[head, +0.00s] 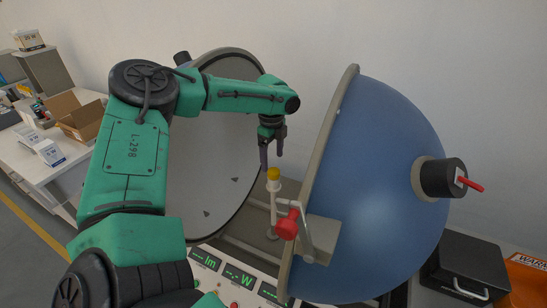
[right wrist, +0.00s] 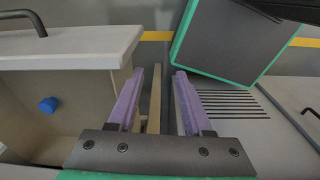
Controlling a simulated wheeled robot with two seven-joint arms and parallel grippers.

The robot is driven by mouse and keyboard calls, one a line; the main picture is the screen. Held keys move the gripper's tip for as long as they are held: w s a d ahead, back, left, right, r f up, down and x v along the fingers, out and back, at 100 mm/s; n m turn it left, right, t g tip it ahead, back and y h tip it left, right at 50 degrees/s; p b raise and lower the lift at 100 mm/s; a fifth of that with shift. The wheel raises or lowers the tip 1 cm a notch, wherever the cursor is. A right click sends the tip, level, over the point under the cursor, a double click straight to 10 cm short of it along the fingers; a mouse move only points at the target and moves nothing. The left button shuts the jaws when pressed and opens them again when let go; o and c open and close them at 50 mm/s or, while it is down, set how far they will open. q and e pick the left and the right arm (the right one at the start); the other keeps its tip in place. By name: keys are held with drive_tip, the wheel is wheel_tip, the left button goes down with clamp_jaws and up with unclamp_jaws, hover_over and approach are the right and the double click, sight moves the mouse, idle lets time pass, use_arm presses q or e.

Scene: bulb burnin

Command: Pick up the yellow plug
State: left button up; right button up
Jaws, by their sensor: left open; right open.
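The yellow plug (head: 273,174) sits upright on top of a pale post (head: 273,210) between the two halves of the opened sphere. My left gripper (head: 273,159) points down just above the plug, with its two fingers apart and nothing between them. The fingertips are close to the plug's top; I cannot tell whether one touches it. My right gripper (right wrist: 154,88) is outside the head view. In the right wrist view its purple fingers are open and empty.
The blue hemisphere (head: 385,190) stands close on the right, the grey hemisphere (head: 215,175) behind my left arm. A red knob (head: 287,224) is beside the post. A panel with green displays (head: 237,276) lies in front. An open drawer (right wrist: 70,60) holds a blue piece (right wrist: 48,104).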

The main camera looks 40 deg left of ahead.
sight(274, 170)
use_arm(q)
drive_tip(key=f+b, duration=0.2)
drive_tip(key=f, duration=0.1)
drive_tip(key=f+b, duration=0.1)
drive_tip(key=f, duration=0.1)
drive_tip(key=shift+w+f, duration=0.25)
drive_tip(key=shift+w, duration=0.15)
drive_tip(key=shift+s+f+b, duration=0.1)
drive_tip(key=shift+f+b, duration=0.1)
drive_tip(key=shift+b, duration=0.2)
drive_tip(key=shift+s+r, duration=0.1)
drive_tip(key=shift+r, duration=0.15)
clamp_jaws()
use_arm(e)
drive_tip(key=f, duration=0.1)
drive_tip(key=w+f, duration=0.1)
drive_tip(key=f, duration=0.1)
drive_tip(key=shift+w+a+f, duration=0.35)
drive_tip(key=shift+f, duration=0.05)
